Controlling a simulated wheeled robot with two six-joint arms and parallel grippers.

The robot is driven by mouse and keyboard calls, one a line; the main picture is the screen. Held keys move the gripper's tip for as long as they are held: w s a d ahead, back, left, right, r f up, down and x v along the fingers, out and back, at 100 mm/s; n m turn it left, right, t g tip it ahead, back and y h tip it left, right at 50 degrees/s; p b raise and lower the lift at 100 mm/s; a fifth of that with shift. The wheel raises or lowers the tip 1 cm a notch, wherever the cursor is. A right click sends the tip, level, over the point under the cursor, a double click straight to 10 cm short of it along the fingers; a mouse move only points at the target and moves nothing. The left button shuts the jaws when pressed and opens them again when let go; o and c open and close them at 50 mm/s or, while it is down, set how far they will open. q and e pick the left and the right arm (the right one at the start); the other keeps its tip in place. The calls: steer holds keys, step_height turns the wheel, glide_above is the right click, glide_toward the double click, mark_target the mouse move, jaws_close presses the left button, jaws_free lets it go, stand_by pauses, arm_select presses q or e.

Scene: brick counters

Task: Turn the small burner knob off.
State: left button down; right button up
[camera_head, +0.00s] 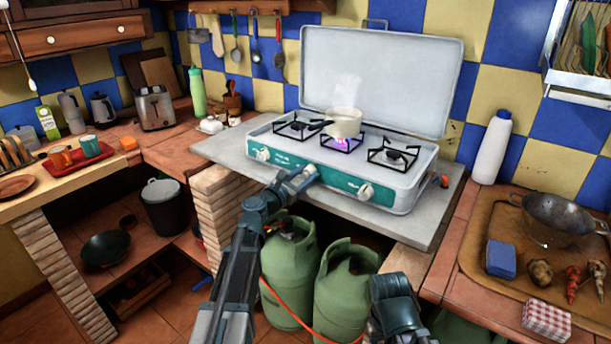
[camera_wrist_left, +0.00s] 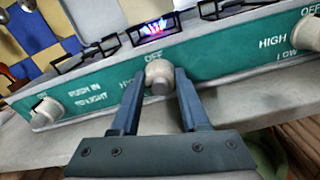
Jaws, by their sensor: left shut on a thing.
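The gas stove (camera_head: 228,146) stands open on the counter with a green front panel and three knobs. A cream pot (camera_head: 345,121) steams on the middle burner, where a purple-blue flame (camera_head: 342,142) burns; the flame also shows in the left wrist view (camera_wrist_left: 155,28). My left gripper (camera_head: 305,176) is at the front panel, shut on the middle knob (camera_wrist_left: 158,72), with one finger on each side of it. The word OFF is printed above this knob. The left knob (camera_head: 263,154) and right knob (camera_head: 365,192) are free. My right gripper is not visible; only part of that arm shows at lower right.
Two green gas bottles (camera_head: 290,275) with an orange hose stand under the stove counter. A tray (camera_head: 475,235) with a metal pan (camera_head: 558,215) is at right, near a white bottle (camera_head: 492,148). A toaster (camera_head: 154,108) and red tray (camera_head: 75,168) are at left.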

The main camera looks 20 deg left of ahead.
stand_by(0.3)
arm_select(q)
steer(key=m, duration=0.8)
steer(key=shift+m, duration=0.4)
steer(key=m, duration=0.4)
steer(key=shift+f, duration=0.1)
steer(key=shift+s+d+m, duration=0.1)
steer(key=shift+m, duration=2.4)
steer(key=shift+c, duration=2)
jaws_free()
steer(key=v, duration=1.4)
